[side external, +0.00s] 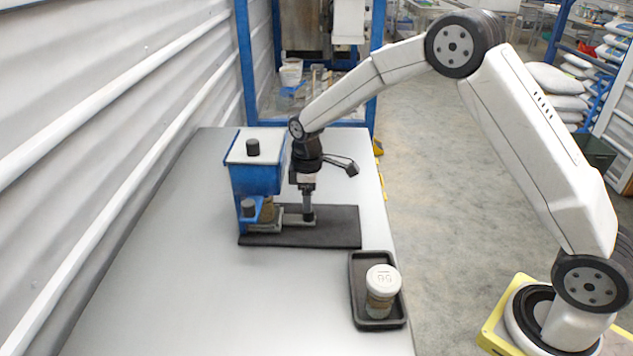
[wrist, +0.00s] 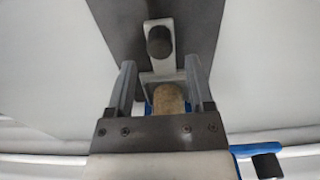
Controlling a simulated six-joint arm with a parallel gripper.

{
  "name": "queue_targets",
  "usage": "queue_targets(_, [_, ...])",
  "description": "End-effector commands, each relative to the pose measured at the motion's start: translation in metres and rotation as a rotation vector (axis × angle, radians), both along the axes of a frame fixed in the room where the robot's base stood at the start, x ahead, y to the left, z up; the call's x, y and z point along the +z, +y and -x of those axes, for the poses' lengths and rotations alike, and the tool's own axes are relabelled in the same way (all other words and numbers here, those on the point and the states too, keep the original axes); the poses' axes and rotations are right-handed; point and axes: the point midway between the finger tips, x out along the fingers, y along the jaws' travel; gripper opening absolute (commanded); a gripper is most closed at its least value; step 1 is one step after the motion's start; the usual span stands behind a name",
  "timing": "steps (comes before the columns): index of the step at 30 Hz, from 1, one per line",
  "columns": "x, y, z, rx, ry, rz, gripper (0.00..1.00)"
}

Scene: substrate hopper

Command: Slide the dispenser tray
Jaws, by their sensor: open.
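The dispenser is a blue hopper (side external: 256,180) with a white lid and black knob, standing on a dark base plate (side external: 335,232). Its light grey dispenser tray (side external: 265,225) lies low under the hopper, with a brown cylindrical thing on it. In the wrist view, the tray's narrow tongue (wrist: 164,66) carries a black knob (wrist: 159,42), and the brown thing (wrist: 168,98) shows between my fingers. My gripper (side external: 307,218) points down over the tongue, right of the hopper. It is open (wrist: 160,64), with the knob roughly centred between the fingertips. Contact cannot be told.
The grey table (side external: 190,280) is clear at the front left. A corrugated wall runs along the left; a blue frame (side external: 246,60) stands behind.

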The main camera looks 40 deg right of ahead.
Motion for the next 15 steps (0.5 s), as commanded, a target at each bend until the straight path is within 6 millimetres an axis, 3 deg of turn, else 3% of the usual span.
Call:
queue_targets(9, [-0.027,0.000,0.000,0.000,0.001,0.000,0.68])
queue_targets(15, [-0.033,0.000,0.000,0.000,-0.001,-0.001,0.68])
